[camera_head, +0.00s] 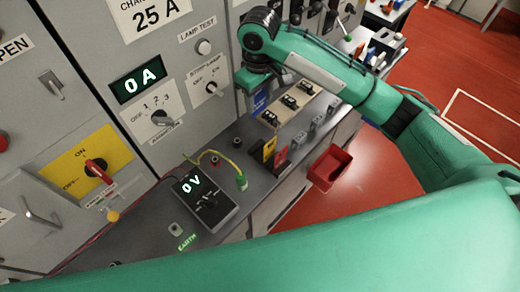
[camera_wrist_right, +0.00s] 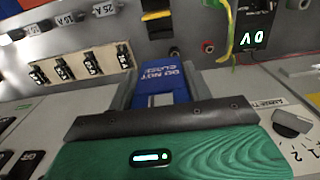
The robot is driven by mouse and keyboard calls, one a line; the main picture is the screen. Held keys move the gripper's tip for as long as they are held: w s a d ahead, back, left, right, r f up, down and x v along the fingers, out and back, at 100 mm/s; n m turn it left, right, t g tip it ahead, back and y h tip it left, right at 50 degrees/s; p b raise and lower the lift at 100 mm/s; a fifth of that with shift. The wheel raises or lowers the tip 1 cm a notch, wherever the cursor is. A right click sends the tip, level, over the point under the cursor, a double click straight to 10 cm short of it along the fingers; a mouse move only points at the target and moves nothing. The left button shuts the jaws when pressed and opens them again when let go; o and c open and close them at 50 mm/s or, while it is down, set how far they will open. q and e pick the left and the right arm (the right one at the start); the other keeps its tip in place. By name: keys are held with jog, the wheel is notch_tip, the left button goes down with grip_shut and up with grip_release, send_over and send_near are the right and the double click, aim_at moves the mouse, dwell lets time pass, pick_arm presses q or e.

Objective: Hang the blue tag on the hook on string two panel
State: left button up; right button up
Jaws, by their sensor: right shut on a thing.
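The blue tag (camera_head: 259,104) with white lettering is held in my right gripper (camera_head: 256,88), close to the grey panel front and above the bench. In the right wrist view the tag (camera_wrist_right: 160,84) lies between the two fingers, with "DO NOT" lettering upside down. My right gripper is shut on it. I cannot make out the hook; the arm and gripper cover part of the panel there. My left gripper is not in view.
A beige fuse strip (camera_head: 288,103) with black holders lies on the bench just right of the tag. A red bin (camera_head: 330,168) stands beyond the bench edge.

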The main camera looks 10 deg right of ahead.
jog(key=shift+f, duration=0.1)
notch_tip(320, 180, down, 18)
jog(key=p, duration=0.6)
jog(key=shift+f, duration=0.25)
jog(key=shift+f+p, duration=0.3)
jog(key=shift+p, duration=0.1)
jog(key=shift+f, duration=0.2)
jog(key=shift+f, duration=0.15)
jog(key=o, duration=0.9)
jog(key=shift+o, duration=0.2)
